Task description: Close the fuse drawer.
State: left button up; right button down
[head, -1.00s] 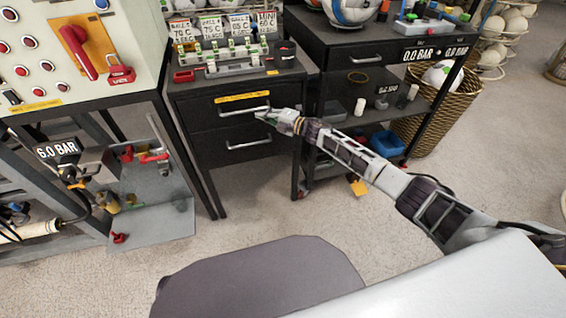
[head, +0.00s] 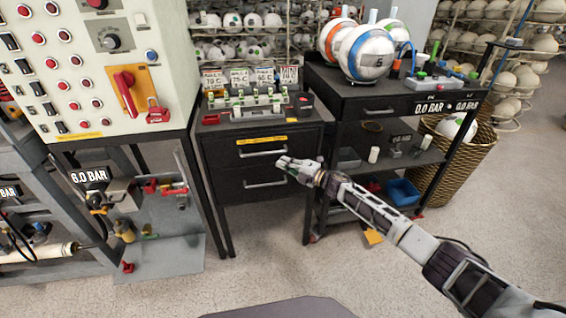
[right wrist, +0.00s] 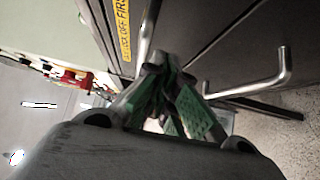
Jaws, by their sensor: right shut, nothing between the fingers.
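The black cabinet has an upper drawer (head: 225,152) with a yellow label and a lower drawer (head: 225,185). Both fronts look about flush with the cabinet. The upper handle (head: 263,153) and lower handle (head: 265,183) are silver bars; the right wrist view shows the upper handle (right wrist: 148,32) and lower handle (right wrist: 262,86) too. Which drawer is the fuse drawer, I cannot tell for sure. My right gripper (head: 283,162) is shut and empty, in front of the drawers near the upper handle's right end. Contact cannot be told. My left gripper is out of view.
A fuse block (head: 250,105) and a red lock-like part (head: 211,119) sit on the cabinet top. A control panel (head: 90,60) with a red lever stands left. A black cart (head: 365,88) with balls stands right, a wicker basket (head: 470,160) beyond it. The floor in front is clear.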

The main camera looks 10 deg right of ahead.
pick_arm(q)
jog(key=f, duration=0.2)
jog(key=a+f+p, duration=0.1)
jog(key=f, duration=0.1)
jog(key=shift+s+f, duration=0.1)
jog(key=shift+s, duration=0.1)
pick_arm(e)
jog(key=v, duration=0.9)
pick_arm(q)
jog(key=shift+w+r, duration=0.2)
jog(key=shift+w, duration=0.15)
pick_arm(e)
jog(key=shift+f, duration=0.1)
